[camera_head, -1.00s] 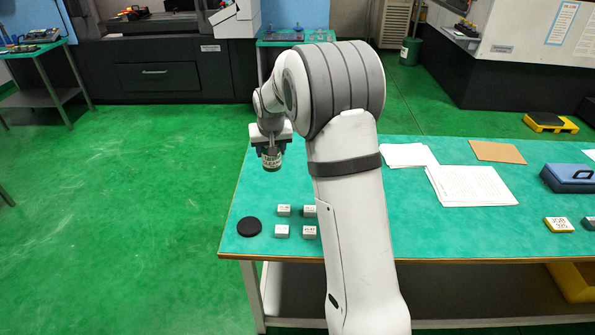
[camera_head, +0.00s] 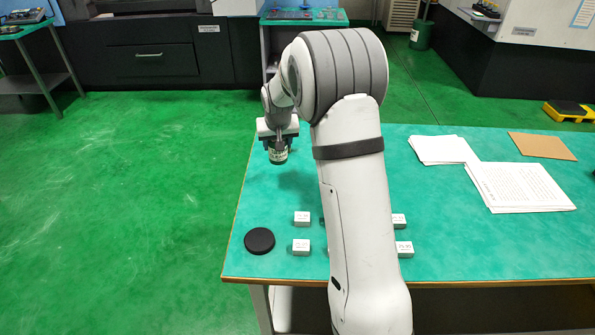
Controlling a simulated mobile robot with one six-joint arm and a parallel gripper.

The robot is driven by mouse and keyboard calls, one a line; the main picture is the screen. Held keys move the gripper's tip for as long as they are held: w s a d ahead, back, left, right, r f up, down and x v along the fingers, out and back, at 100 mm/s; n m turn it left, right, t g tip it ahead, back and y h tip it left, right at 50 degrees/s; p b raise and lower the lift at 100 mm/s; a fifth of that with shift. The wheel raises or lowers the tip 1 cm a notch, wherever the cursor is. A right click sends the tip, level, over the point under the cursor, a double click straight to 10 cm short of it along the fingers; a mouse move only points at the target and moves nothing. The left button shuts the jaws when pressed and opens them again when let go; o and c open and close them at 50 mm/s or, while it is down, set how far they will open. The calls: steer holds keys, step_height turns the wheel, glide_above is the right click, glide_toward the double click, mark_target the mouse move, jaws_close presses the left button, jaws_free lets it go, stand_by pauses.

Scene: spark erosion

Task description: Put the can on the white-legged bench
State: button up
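My gripper (camera_head: 277,140) is shut on a small dark can (camera_head: 278,156) with a pale label and holds it upright. Beneath it is the green top of a bench (camera_head: 420,262) with a wooden edge and a pale, whitish front leg (camera_head: 260,309). The can appears to hang above the bench's left part, with a faint shadow on the top below and right of it. The fingertips are small in view and partly merge with the can.
A black disc (camera_head: 259,241) and several small white labelled blocks (camera_head: 302,219) lie on the bench, some hidden behind my arm. Papers (camera_head: 520,187) and a brown sheet (camera_head: 542,145) lie to the right. Bare top surrounds the blocks. A green-topped stand (camera_head: 300,17) is behind.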

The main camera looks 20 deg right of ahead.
mark_target(276, 162)
steer(key=f, duration=0.3)
steer(key=shift+w+a+f, duration=0.1)
steer(key=shift+a+f, duration=0.2)
steer(key=shift+f, duration=1.9)
steer(key=shift+f, duration=0.2)
steer(key=o, duration=1.1)
steer(key=shift+r, duration=0.1)
steer(key=shift+o, duration=0.2)
